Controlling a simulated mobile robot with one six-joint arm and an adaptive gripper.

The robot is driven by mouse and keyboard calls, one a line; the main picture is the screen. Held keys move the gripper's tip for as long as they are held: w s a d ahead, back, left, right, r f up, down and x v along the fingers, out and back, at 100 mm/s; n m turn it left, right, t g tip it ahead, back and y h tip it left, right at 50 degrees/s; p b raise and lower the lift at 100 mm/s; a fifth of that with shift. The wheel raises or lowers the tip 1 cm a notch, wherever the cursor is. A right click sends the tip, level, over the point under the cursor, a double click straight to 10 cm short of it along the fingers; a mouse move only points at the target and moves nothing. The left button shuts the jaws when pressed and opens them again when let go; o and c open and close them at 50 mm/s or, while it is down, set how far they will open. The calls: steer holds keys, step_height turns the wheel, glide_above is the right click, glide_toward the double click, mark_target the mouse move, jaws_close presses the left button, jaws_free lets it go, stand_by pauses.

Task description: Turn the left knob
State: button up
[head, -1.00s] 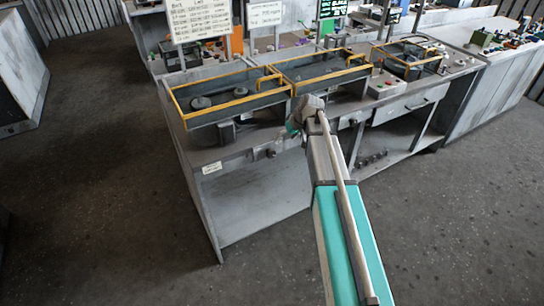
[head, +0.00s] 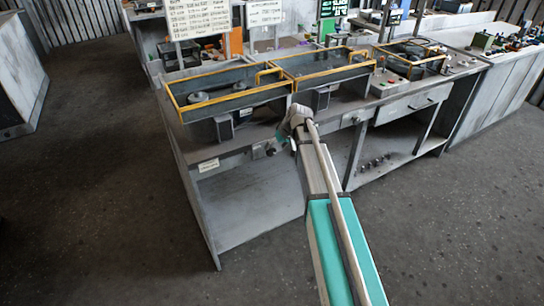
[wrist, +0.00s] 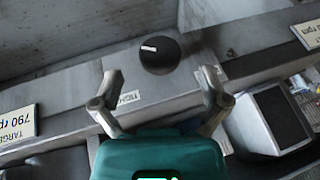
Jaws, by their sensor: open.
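A round black knob (wrist: 159,54) with a white pointer mark sits on the bench's front panel in the wrist view. It lies ahead of my gripper (wrist: 160,78), roughly centred between the two fingers. The fingers are spread open and empty, apart from the knob. In the head view my gripper (head: 283,137) is at the front edge of the bench, below the gap between the two yellow-railed trays. A small dark knob (head: 271,151) shows just beside it there. Whether the fingertips reach the knob's depth is hard to tell.
A label reading 790 rpm (wrist: 18,125) is at the wrist view's left, and a dark-screened box (wrist: 268,118) at its right. The bench (head: 190,166) carries yellow-railed trays (head: 228,92). A drawer (head: 412,104) is farther right. The floor in front is clear.

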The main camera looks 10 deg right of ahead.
mark_target(274, 151)
steer(key=shift+b+x, duration=1.3)
steer(key=shift+x, duration=0.5)
steer(key=c, duration=1.1)
steer(key=shift+d+y, duration=0.1)
steer(key=shift+y, duration=0.2)
steer(key=shift+c, duration=0.2)
steer(key=y+b, duration=0.1)
steer(key=b, duration=0.1)
steer(key=m+g+y+b, duration=0.1)
steer(key=y+b, duration=0.1)
steer(key=shift+d+f+y, duration=0.1)
steer(key=shift+f+y, duration=0.2)
steer(key=shift+y+b, duration=0.9)
steer(key=shift+r+m+g+y+b, duration=0.15)
steer(key=shift+m+g+y+b, duration=0.15)
steer(key=shift+y+b, duration=0.1)
